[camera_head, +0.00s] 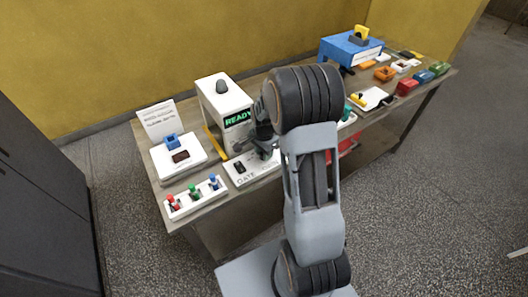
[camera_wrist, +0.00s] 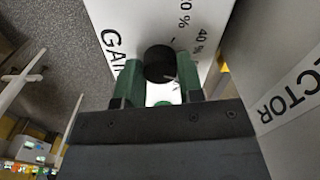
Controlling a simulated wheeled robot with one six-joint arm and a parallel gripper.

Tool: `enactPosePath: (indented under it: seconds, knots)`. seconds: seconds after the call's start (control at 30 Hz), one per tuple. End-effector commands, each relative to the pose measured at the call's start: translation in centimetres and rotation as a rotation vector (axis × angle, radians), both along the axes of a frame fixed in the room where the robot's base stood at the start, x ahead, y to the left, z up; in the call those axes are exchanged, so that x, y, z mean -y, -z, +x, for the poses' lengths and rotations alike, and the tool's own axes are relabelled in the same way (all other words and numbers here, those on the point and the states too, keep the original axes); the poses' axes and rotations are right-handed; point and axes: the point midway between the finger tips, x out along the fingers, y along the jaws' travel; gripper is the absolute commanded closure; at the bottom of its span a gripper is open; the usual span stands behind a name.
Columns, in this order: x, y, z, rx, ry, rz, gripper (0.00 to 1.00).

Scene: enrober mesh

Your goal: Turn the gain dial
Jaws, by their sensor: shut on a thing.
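The gain dial (camera_wrist: 160,62) is a round black knob on a white panel (camera_wrist: 150,20) in the wrist view. The panel carries the partly cut letters "GAI" and percent marks, of which "40 %" is readable. My gripper (camera_wrist: 158,82) has its green fingers on either side of the dial and is shut on it. The dial's far edge and pointer mark are hard to make out. In the head view my arm reaches to the white machine (camera_head: 215,105) with the green "READY" display (camera_head: 238,118). The dial cannot be made out there.
A white panel marked "CTOR" (camera_wrist: 290,100) stands close on the right in the wrist view. In the head view a white "GATE" box (camera_head: 254,176) lies in front of the machine. A button strip (camera_head: 196,202) is at front left. A blue box (camera_head: 345,50) stands at back right.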

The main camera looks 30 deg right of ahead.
Motion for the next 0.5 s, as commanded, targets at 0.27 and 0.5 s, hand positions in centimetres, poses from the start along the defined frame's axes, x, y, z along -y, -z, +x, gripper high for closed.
enactPosePath:
  seconds: [0.27, 0.5]
  knots:
    - [0.01, 0.03, 0.01, 0.001, -0.032, 0.0, 0.89]
    - [0.0, 0.09, 0.02, 0.001, -0.175, -0.001, 0.89]
